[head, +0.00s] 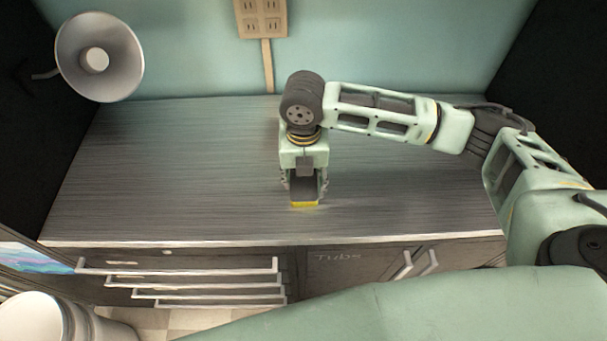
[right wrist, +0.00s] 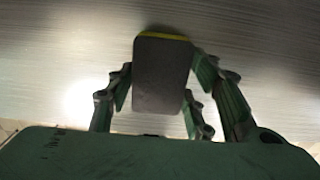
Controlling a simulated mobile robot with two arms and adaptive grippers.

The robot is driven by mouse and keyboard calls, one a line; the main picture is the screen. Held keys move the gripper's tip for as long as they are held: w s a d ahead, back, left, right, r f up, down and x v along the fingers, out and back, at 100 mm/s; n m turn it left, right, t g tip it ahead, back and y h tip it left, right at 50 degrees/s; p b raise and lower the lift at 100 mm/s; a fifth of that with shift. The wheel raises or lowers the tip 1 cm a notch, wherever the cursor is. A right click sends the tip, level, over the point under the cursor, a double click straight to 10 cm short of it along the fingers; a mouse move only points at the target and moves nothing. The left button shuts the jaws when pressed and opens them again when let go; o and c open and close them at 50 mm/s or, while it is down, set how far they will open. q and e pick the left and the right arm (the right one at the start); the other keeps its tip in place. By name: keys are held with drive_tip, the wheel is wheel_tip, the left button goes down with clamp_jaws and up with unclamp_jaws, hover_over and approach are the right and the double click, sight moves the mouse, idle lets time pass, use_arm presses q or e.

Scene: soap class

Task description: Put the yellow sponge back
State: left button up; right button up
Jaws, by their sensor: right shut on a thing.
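The yellow sponge (head: 304,204) shows as a yellow strip under a dark grey block, low over or touching the counter near its front edge. In the right wrist view it is a dark grey rounded block (right wrist: 160,80) with a thin yellow edge. My right gripper (head: 304,190) points down and is shut on the sponge, with fingers on both sides of it. I cannot tell whether the sponge touches the counter (head: 170,170). My left gripper is not in view.
A lamp (head: 98,55) hangs at upper left and a power outlet (head: 262,18) is on the wall. The counter is otherwise clear.

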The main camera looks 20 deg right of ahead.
sight(303, 182)
drive_tip(key=o, duration=1)
wheel_tip(303, 182, up, 12)
drive_tip(key=b, duration=0.2)
drive_tip(key=shift+b, duration=0.3)
drive_tip(key=shift+f, duration=0.1)
